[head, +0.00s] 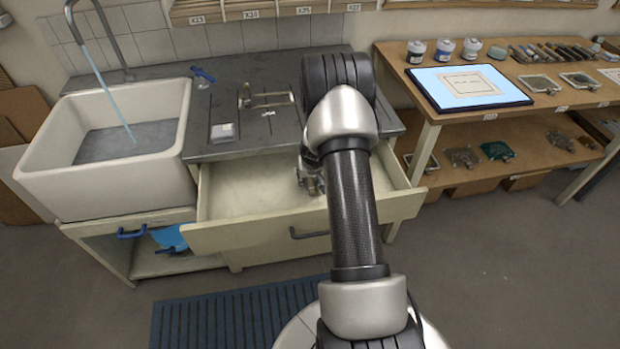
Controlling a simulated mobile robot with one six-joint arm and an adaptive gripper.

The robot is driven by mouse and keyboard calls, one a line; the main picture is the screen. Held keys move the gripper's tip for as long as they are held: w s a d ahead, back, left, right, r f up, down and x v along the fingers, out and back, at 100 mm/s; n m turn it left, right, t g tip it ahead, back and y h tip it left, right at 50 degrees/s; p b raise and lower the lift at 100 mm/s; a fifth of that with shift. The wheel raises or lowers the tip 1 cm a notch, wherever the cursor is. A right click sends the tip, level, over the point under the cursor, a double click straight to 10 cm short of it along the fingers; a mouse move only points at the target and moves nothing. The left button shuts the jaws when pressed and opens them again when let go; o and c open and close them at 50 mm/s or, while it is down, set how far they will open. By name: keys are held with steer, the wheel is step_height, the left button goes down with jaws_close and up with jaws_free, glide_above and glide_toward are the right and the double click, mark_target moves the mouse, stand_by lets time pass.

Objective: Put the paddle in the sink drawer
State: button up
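The sink drawer (240,236) is pulled open below the dark counter beside the sink. The visible part of its pale floor is bare. My gripper (314,184) is low over or inside the drawer, right of its middle. My arm covers most of the gripper, so its fingers cannot be made out. I cannot pick out a paddle; if it is in the gripper or behind my arm, it is hidden.
The white sink (110,160) with running water stands at left. A metal frame (268,100), a small pale block (222,132) and a blue-topped bottle (203,76) are on the counter. A shelved table (500,120) stands right. A blue mat (235,315) lies in front.

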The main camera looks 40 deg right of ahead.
steer(key=shift+r, duration=0.1)
steer(key=shift+r+p, duration=0.3)
steer(key=shift+r, duration=0.05)
steer(key=p+v, duration=0.3)
steer(key=v, duration=0.9)
steer(key=s+a+r+n+t+y, duration=0.1)
steer(key=s+a+r+n+y, duration=0.15)
steer(key=a+r, duration=1.7)
steer(key=s+a+r+n, duration=0.2)
steer(key=s+a+r, duration=0.2)
steer(key=s, duration=0.6)
steer(key=s+a+r+n, duration=0.2)
steer(key=s+a+r, duration=0.2)
steer(key=s+a, duration=0.4)
steer(key=shift+s, duration=0.95)
